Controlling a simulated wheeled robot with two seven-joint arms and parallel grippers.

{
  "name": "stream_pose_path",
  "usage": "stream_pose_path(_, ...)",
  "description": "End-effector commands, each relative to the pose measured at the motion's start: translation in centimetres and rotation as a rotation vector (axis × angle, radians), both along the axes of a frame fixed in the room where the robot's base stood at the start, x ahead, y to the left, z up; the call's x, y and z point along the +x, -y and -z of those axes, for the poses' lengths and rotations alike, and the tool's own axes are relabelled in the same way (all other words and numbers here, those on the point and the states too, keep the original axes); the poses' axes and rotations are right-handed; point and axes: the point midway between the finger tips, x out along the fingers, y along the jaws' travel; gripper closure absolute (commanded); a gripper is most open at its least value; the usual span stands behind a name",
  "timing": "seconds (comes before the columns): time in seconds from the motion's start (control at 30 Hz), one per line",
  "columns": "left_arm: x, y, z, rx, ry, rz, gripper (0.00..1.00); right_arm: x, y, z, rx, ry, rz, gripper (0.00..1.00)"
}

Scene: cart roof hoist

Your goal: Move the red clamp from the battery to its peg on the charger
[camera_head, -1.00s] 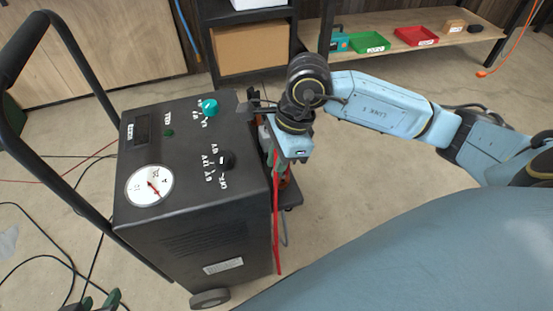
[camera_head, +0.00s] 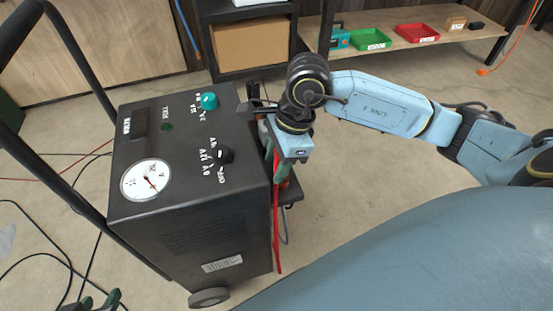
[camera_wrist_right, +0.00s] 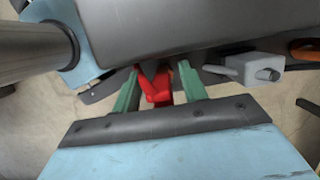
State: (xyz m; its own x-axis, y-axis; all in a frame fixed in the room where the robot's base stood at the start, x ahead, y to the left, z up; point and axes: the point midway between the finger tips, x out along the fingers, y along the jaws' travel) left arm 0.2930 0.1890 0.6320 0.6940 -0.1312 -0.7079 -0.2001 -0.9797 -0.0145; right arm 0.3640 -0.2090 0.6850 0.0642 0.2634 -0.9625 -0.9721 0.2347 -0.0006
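The charger (camera_head: 225,235) is a black cart with a dial, knobs and a handle. My right gripper (camera_wrist_right: 160,70) is at its right side, pointing down, low against the charger wall in the head view. In the right wrist view the red clamp (camera_wrist_right: 157,88) sits between its two green fingers. A gap shows beside the right finger, so the fingers look open around the clamp. A red cable (camera_head: 277,230) hangs below. The peg is not clearly visible, and the battery cannot be made out. My left gripper (camera_head: 98,302) is open and empty at the bottom left edge.
A grey fitting (camera_wrist_right: 255,68) and an orange part (camera_wrist_right: 305,48) lie right of the fingers in the wrist view. A shelf (camera_head: 400,38) with green (camera_head: 370,40) and red (camera_head: 417,33) trays stands behind. Black cables lie on the floor at left.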

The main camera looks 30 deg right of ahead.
Motion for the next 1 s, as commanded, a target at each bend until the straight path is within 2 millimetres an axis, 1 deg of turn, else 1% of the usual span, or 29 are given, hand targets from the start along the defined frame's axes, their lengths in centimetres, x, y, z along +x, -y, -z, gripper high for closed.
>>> stream_pose_path(0.27,0.0,0.0,0.0,0.000,0.000,0.000,0.64,0.0,0.0,0.0,-0.001,-0.001,0.000,0.55)
stream_pose_path(0.37,0.0,0.0,-0.3,0.000,0.000,0.000,0.64,0.0,0.2,-0.6,-0.001,0.001,0.000,0.55)
stream_pose_path(0.47,0.0,0.0,-1.0,0.000,0.000,0.000,0.64,-0.1,0.5,-2.1,-0.001,0.001,-0.001,0.55)
stream_pose_path(0.8,0.0,0.0,-3.8,0.000,0.000,0.000,0.64,-0.5,2.6,-9.4,-0.003,0.003,0.001,0.55)
stream_pose_path(0.9,0.0,0.0,-4.3,0.000,0.000,0.000,0.64,-0.7,3.0,-11.0,-0.002,0.003,0.001,0.55)
stream_pose_path(1.0,0.0,0.0,-4.6,0.000,0.000,0.000,0.64,-0.8,3.3,-12.1,-0.002,0.001,0.001,0.55)
